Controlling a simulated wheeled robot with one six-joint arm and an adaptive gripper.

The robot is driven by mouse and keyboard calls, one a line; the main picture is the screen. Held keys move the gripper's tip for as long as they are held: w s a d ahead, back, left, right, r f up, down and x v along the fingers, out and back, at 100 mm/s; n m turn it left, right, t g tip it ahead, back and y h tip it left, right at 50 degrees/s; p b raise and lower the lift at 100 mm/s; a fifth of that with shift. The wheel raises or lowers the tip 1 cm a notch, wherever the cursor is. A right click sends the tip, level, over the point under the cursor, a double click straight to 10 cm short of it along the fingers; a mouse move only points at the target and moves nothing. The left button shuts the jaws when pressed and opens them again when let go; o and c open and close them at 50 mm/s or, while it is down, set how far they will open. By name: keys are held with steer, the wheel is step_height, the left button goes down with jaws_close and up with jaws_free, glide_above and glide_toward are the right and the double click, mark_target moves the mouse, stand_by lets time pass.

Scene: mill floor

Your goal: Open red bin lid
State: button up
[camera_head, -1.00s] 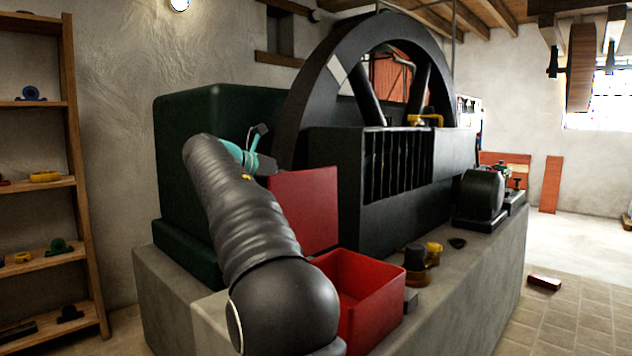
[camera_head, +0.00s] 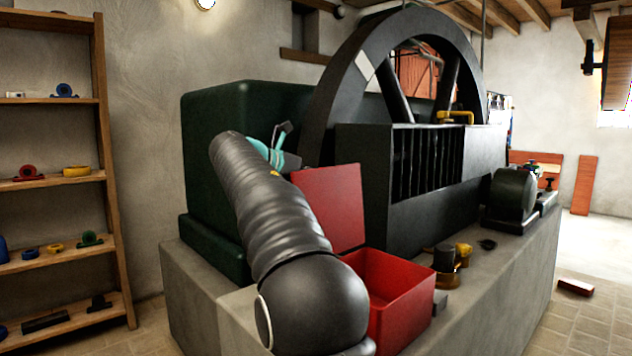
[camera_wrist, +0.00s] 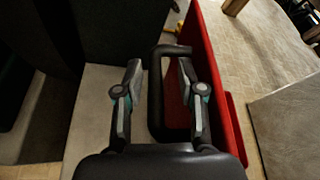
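The red bin (camera_head: 398,312) sits on the front of the concrete plinth, its opening facing up and its inside showing. Its red lid (camera_head: 332,208) stands raised, nearly upright, at the bin's back left side. My gripper (camera_head: 280,142), with teal parts, is behind the lid's upper left edge, partly hidden by my arm. In the wrist view, my gripper (camera_wrist: 159,75) has its fingers apart on either side of a dark looped handle (camera_wrist: 155,105) on the red lid (camera_wrist: 217,85). Gaps show between fingers and handle, so no firm grip shows.
A large black flywheel (camera_head: 330,95) and a dark finned housing (camera_head: 362,180) stand behind the lid. A dark green block (camera_head: 215,150) is at the left. Small dark and yellow parts (camera_head: 455,258) sit right of the bin. Shelves (camera_head: 108,180) stand far left.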

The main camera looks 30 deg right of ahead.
steer(key=v, duration=1.2)
steer(key=shift+r+p, duration=0.15)
steer(key=shift+p, duration=0.3)
stand_by(0.4)
